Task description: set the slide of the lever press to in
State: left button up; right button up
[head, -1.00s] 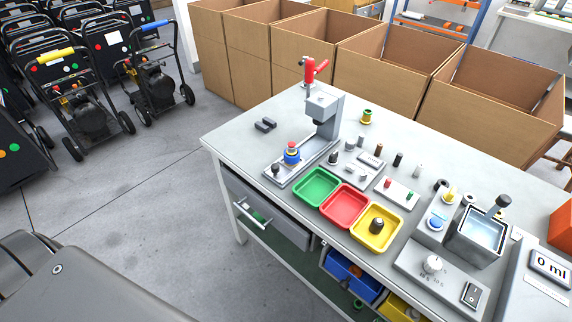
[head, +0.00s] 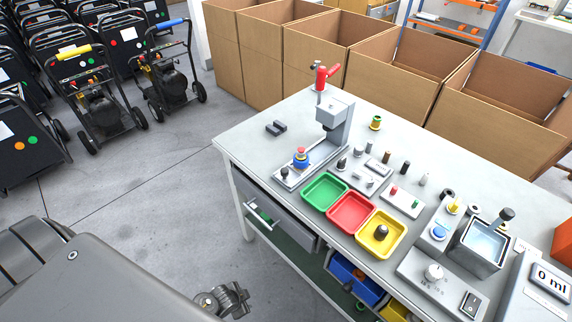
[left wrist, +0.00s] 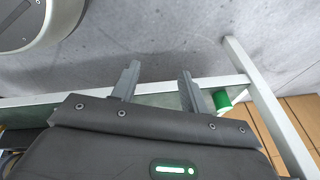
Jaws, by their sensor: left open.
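The grey lever press (head: 338,108) stands at the far left part of the workbench, with its red lever (head: 327,72) raised at the top. Its slide, with a black knob (head: 284,173), sits at the front-left end of the press base. A blue piece with a red top (head: 301,158) stands on it, in front of the press head and not under it. My left gripper (left wrist: 158,80) is open and empty in the left wrist view, with the floor and a pale frame rail beyond its fingers. My right gripper is not in view.
Green (head: 325,190), red (head: 351,212) and yellow (head: 381,234) trays line the bench's front edge beside the press. An open drawer (head: 262,212) juts out below. Small parts lie behind the trays. Cardboard boxes (head: 395,70) stand behind the bench.

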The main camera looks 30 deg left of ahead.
pick_arm(q)
jog(key=w+d+r+m+t+h+p, duration=0.1)
jog(key=w+d+r+m, duration=0.3)
jog(key=r, duration=0.7)
jog(key=w+r+m+t+p, duration=0.25)
jog(key=w+r, duration=0.45)
jog(key=r, duration=0.4)
jog(key=w+d+r+m+t+h+p, duration=0.15)
jog(key=w+r+m, duration=0.3)
jog(key=r, duration=0.65)
notch_tip(320, 180, up, 15)
jog(key=m+g+h+p, duration=0.1)
jog(key=m+g+h, duration=0.1)
jog(key=m, duration=2.3)
send_over(283, 170)
jog(key=s+a, duration=0.4)
jog(key=s, duration=0.1)
jog(key=x, duration=0.2)
jog(key=p+x, duration=0.1)
jog(key=x, duration=0.5)
jog(key=shift+w+d+p, duration=0.1)
jog(key=shift+d+p, duration=0.25)
jog(key=shift+d, duration=0.05)
jog(key=shift+w+d+f, duration=0.25)
jog(key=shift+w+f, duration=0.15)
jog(key=shift+f, duration=0.15)
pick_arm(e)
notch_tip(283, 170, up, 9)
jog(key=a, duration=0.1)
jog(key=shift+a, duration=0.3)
